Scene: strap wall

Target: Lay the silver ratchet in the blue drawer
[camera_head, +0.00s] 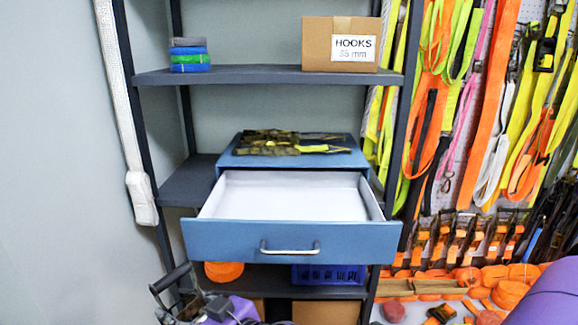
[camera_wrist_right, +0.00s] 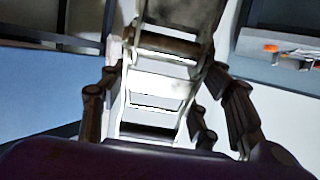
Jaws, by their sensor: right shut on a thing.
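The blue drawer (camera_head: 228,241) is pulled open below its blue cabinet top, its white inside empty. My right gripper (camera_head: 203,305) shows at the lower left of the head view, in front of and below the drawer's left corner. It is shut on the silver ratchet (camera_head: 172,277), whose dark handle sticks up. In the right wrist view the ratchet's frame (camera_wrist_right: 160,82) sits between the two fingers of my right gripper (camera_wrist_right: 163,105). The ratchet is outside the drawer. My left gripper is not in view.
Dark straps with a yellow one (camera_head: 285,143) lie on the cabinet top. A HOOKS box (camera_head: 316,42) and folded straps (camera_head: 189,56) stand on the upper shelf. An orange roll (camera_head: 223,271) and a blue crate (camera_head: 329,274) sit below the drawer. Hanging straps crowd the right.

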